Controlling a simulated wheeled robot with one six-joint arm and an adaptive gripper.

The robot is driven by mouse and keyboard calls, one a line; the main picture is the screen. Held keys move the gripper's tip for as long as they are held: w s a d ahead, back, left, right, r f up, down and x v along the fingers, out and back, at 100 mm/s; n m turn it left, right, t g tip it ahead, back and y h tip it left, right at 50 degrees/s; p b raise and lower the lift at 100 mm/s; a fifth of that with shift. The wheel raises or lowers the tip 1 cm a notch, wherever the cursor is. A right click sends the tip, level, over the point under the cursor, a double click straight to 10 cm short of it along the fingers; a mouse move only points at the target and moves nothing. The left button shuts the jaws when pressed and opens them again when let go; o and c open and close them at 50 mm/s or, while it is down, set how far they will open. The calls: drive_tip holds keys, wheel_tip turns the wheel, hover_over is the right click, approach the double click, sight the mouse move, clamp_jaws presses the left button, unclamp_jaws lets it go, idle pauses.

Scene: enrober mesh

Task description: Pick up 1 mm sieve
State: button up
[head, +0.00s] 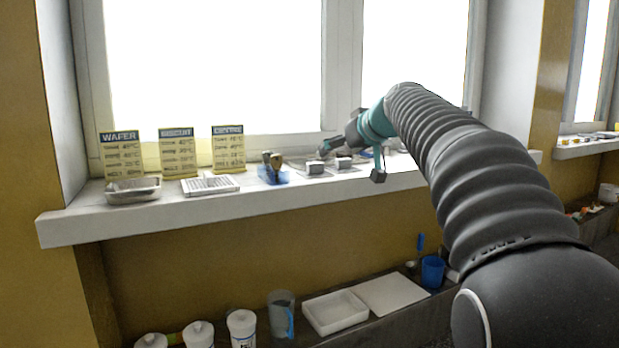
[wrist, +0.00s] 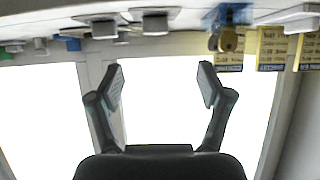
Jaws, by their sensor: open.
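My gripper (head: 326,148) is open and empty above the window sill, close to two small grey block-like pieces. In the wrist view the two fingers of my gripper (wrist: 160,82) are spread wide against the bright window. The left grey piece (head: 316,168) and the right grey piece (head: 343,163) stand side by side near the sill's front edge. The wrist view shows similar grey pieces (wrist: 104,28) at the top, beyond the fingertips and apart from them. I cannot read any mesh size, so I cannot tell which thing is the 1 mm sieve.
A blue holder (head: 273,176) with brownish tools stands left of the grey pieces. Farther left are a white grid tray (head: 209,185), a metal pan (head: 133,191) and yellow cards (head: 178,153). A lower shelf holds a white tray (head: 335,312) and a blue cup (head: 432,271).

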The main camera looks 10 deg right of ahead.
approach(316, 163)
drive_tip(key=x, duration=0.4)
drive_tip(key=shift+w+a+f+p, duration=0.1)
drive_tip(key=shift+w+p, duration=0.05)
drive_tip(key=shift+p, duration=0.15)
drive_tip(key=shift+p+x, duration=0.35)
drive_tip(key=shift+x, duration=2.3)
drive_tip(key=shift+w, duration=0.1)
drive_tip(key=c, duration=1.3)
